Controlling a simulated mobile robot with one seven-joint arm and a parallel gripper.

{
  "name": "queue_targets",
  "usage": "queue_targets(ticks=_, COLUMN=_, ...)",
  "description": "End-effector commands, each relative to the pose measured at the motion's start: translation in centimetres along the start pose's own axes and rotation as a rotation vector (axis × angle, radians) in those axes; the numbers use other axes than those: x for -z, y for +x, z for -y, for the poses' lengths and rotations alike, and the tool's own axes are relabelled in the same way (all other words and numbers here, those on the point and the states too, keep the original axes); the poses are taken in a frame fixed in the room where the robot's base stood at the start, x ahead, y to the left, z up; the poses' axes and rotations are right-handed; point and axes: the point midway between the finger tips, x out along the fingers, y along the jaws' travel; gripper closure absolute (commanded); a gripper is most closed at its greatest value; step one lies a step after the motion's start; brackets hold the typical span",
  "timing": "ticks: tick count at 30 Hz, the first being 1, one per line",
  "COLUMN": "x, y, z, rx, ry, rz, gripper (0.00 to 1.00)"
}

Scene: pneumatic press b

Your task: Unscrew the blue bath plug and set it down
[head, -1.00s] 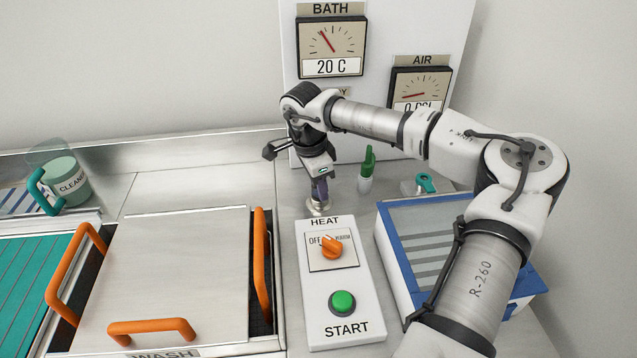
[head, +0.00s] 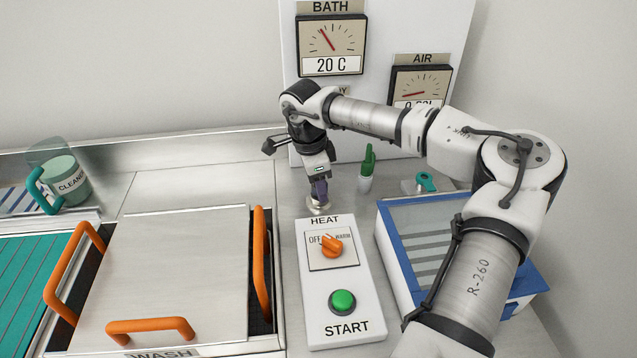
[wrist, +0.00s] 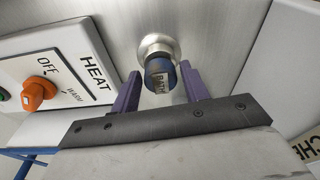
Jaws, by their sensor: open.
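The blue bath plug (wrist: 160,76) sits upright in a round metal fitting (wrist: 157,46) on the steel deck, and part of its label shows in the wrist view. My gripper (wrist: 160,82) is open, with one purple finger on each side of the plug's near part. A gap shows between the fingers and the plug, with nothing held. In the head view my gripper (head: 319,190) points down over the metal fitting (head: 318,205), and its fingers hide the plug there.
The HEAT/START box (head: 340,280) stands just in front of the fitting. A green-topped bottle (head: 367,170) and a blue-edged case (head: 440,245) are to the right. The wash lid (head: 180,265) with orange handles (head: 261,262) is to the left. Gauges hang behind.

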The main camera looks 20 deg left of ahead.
Motion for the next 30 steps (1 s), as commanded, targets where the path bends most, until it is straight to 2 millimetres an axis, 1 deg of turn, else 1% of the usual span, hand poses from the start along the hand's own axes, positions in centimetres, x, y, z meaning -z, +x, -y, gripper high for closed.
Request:
queue_targets(ticks=2, x=0.00, y=0.04, z=0.02, rx=-0.003, ry=0.023, rz=-0.001, gripper=0.55)
queue_targets(ticks=6, x=0.04, y=0.05, z=0.04, rx=-0.019, ry=0.128, rz=-0.002, gripper=0.55)
queue_targets(ticks=14, x=0.03, y=-0.01, z=0.03, rx=-0.023, ry=0.151, rz=-0.001, gripper=0.55)
queue_targets(ticks=21, x=0.00, y=0.00, z=0.10, rx=-0.043, ry=0.293, rz=-0.001, gripper=0.55)
queue_targets(ticks=27, x=0.01, y=-0.02, z=0.08, rx=-0.044, ry=0.297, rz=-0.001, gripper=0.55)
queue_targets(ticks=30, x=-0.02, y=0.03, z=0.10, rx=-0.052, ry=0.350, rz=0.000, gripper=0.55)
